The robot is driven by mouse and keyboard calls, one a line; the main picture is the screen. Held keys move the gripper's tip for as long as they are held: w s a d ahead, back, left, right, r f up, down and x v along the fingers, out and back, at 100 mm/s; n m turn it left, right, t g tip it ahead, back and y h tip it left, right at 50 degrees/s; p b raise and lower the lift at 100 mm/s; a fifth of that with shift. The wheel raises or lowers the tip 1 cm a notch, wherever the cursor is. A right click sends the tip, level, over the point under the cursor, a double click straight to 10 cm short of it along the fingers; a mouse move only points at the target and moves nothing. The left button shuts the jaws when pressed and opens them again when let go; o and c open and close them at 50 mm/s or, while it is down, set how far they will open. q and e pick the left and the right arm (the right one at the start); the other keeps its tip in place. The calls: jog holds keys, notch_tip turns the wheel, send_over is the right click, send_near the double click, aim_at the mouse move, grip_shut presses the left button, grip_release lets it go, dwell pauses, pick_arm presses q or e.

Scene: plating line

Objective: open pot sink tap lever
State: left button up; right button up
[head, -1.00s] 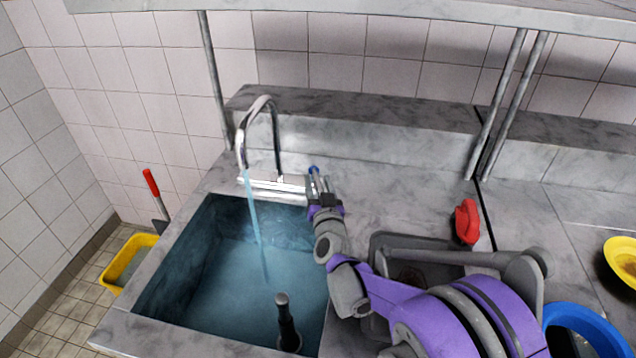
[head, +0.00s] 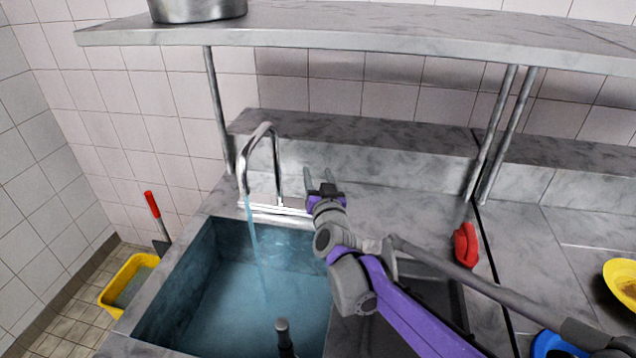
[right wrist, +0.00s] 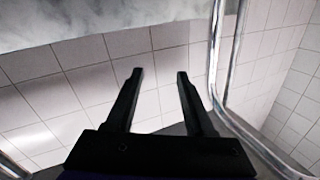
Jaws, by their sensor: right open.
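The chrome pot sink tap (head: 276,165) stands at the back of the sink (head: 205,225), its spout arching over the basin. A light-blue stream of water (head: 254,240) runs from the spout into the blue water below. My right gripper (head: 320,172) is open and empty, just right of the tap, fingers pointing up. The tap's lever cannot be made out; the gripper and wrist cover that area. In the right wrist view, the open fingers (right wrist: 160,80) have only wall tiles between them, and the tap's curved pipe (right wrist: 216,70) passes to their right.
A steel shelf (head: 400,36) on posts spans above, with a pot (head: 197,8) on it. A red object (head: 466,245), a blue ring (head: 560,345) and a yellow bowl (head: 622,270) lie right. A yellow bucket (head: 118,292) is on the floor.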

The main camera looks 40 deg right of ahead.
jog(key=shift+w, duration=0.15)
jog(key=shift+c, duration=1.2)
jog(key=w+n+y, duration=0.1)
jog(key=n, duration=0.1)
jog(key=w+n+g+y+p, duration=0.1)
jog(key=w, duration=0.1)
jog(key=w+a+f+n+g+y, duration=0.1)
jog(key=w+n, duration=0.1)
jog(key=shift+a+n+y, duration=0.1)
jog(key=shift+n+y, duration=0.2)
jog(key=shift+y, duration=0.1)
grip_shut()
jog(key=s+a+r+n+g+y+p, duration=0.1)
jog(key=s+n+g+y+p, duration=0.1)
jog(key=s+n+g+y, duration=0.4)
jog(key=s+a+r+n+g+y+p, duration=0.1)
jog(key=a+n+g+p, duration=0.1)
jog(key=n+g, duration=0.6)
notch_tip(320, 180, down, 10)
jog(key=a+n+t, duration=0.1)
jog(key=a, duration=0.2)
jog(key=shift+s+d+r, duration=0.1)
jog(key=shift+d+r, duration=0.1)
jog(key=shift+d, duration=0.5)
jog(key=shift+s+d+r, duration=0.15)
jog(key=shift+d, duration=0.55)
jog(key=shift+s+d+r, duration=0.1)
jog(key=shift+d+r, duration=0.1)
jog(key=shift+d, duration=0.5)
